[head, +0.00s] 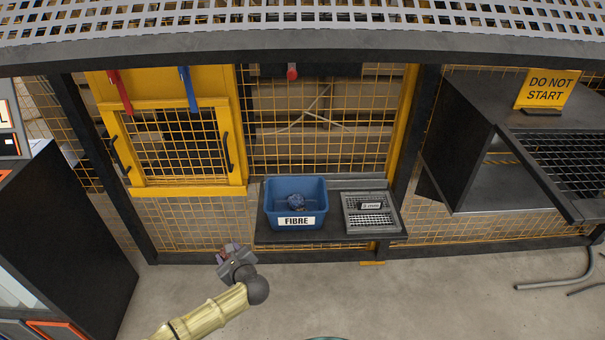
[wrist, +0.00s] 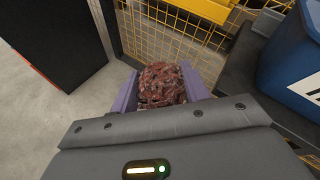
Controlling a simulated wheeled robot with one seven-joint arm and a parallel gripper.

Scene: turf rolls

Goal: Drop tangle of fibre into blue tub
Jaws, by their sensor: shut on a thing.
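The blue tub (head: 294,210), labelled FIBRE, stands on a dark shelf at the fence. The tub's edge also shows at the right of the wrist view (wrist: 288,62). My gripper (head: 236,254) is left of the tub and nearer to me, away from the shelf. In the wrist view, my gripper's purple fingers (wrist: 160,88) are shut on a reddish-brown tangle of fibre (wrist: 162,80). The tangle's underside is hidden by the gripper body.
A grey tray (head: 371,226) with a small labelled item stands right of the tub on the dark shelf (head: 330,235). A yellow mesh fence and hatch (head: 180,187) rise behind. A dark cabinet (head: 75,250) stands at left. Hoses (head: 555,284) lie on the floor at right.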

